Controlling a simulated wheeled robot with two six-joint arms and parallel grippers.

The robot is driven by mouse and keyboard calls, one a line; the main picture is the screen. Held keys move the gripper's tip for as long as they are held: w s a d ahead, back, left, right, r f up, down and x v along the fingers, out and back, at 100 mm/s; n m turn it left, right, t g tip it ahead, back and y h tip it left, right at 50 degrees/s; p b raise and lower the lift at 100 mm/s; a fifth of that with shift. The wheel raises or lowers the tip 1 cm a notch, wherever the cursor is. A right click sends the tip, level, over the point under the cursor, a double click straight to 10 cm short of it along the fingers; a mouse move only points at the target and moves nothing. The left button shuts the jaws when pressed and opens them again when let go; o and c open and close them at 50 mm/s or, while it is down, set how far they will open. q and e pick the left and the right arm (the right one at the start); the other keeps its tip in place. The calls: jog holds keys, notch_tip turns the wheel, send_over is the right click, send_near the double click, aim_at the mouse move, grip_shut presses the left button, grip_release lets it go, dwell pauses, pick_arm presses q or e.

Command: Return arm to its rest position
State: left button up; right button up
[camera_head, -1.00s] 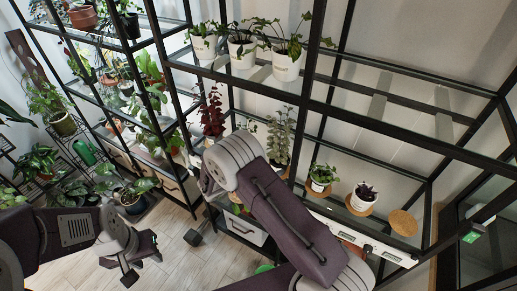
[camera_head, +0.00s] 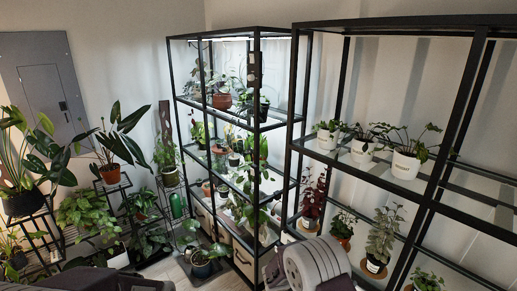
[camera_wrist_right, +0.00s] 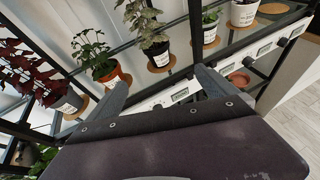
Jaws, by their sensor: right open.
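My right gripper (camera_wrist_right: 160,82) is in the right wrist view, its two grey fingers spread wide with nothing between them. Behind the fingers is a shelf edge with a row of potted plants. A grey and dark purple link of my right arm (camera_head: 316,264) shows at the bottom of the head view, in front of the shelves. The right gripper itself is outside the head view. Parts of my left arm (camera_head: 90,280) show at the bottom left of the head view; its gripper is not visible.
A black shelf rack (camera_head: 480,100) stands at the right, with white-potted plants (camera_head: 404,163) on one shelf and more plants below. In the wrist view, a plant in an orange pot (camera_wrist_right: 110,77) stands near the left finger. A second plant rack (camera_head: 258,128) stands farther back.

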jog(key=s+d+r+m+g, duration=0.2)
jog(key=d+r+m, duration=0.1)
jog(key=d+r, duration=0.2)
jog(key=s+m+g+y, duration=0.45)
jog(key=s+m, duration=0.35)
jog(key=s, duration=0.7)
jog(key=s+a+f+m+t+y, duration=0.1)
jog(key=s+a+f+m+y, duration=0.1)
jog(key=a+m+y, duration=0.2)
jog(key=s+a+f+m+t+y, duration=0.1)
jog(key=s+a+f+m+y, duration=0.1)
jog(key=a+m, duration=0.5)
jog(key=shift+s+a+f+y, duration=0.25)
jog(key=shift+s+y, duration=0.4)
jog(key=shift+y, duration=0.4)
jog(key=shift+s, duration=0.1)
